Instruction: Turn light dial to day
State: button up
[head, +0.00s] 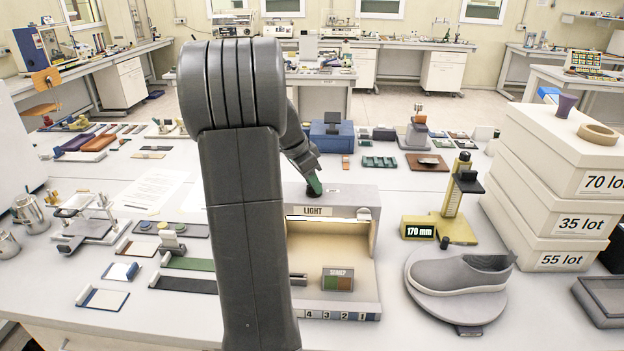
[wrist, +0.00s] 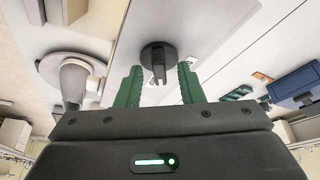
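The light box (head: 365,200), a beige booth with a LIGHT label (head: 313,211), stands near the middle of the table. Its inside is lit a warm yellowish colour. My gripper (head: 315,186) is over the top of the box, pointing down. In the wrist view my gripper (wrist: 159,72) is open, with one green finger on each side of the dark round light dial (wrist: 158,54). The dial's narrow grip bar lies between the fingertips, with gaps on both sides. The dial's setting marks cannot be read. My arm hides the left part of the box in the head view.
A grey shoe (head: 458,273) sits on a round stand right of the box. A yellow 170 mm gauge (head: 452,205) stands behind the shoe. Stacked lot boxes (head: 540,190) stand at the right. Sample strips and small tools cover the left side.

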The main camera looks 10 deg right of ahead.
jog(key=shift+f, duration=0.15)
grip_shut()
jog(key=shift+n+b, duration=0.3)
jog(key=shift+b, duration=0.05)
jog(key=shift+s+d+n+t+b, duration=0.1)
jog(key=shift+n+t+b, duration=0.5)
jog(key=shift+n, duration=0.4)
jog(key=n+b, duration=0.1)
jog(key=n, duration=0.1)
jog(key=shift+n+t+y, duration=0.3)
jog(key=shift+y, duration=0.1)
jog(key=n+t+y, duration=0.1)
jog(key=n, duration=0.2)
jog(key=shift+s+d+n, duration=0.1)
jog(key=shift+d+n, duration=0.05)
jog(key=shift+n, duration=0.15)
jog(key=shift+n+y+p, duration=0.45)
jog(key=shift+n+y, duration=0.05)
jog(key=shift+n, duration=0.9)
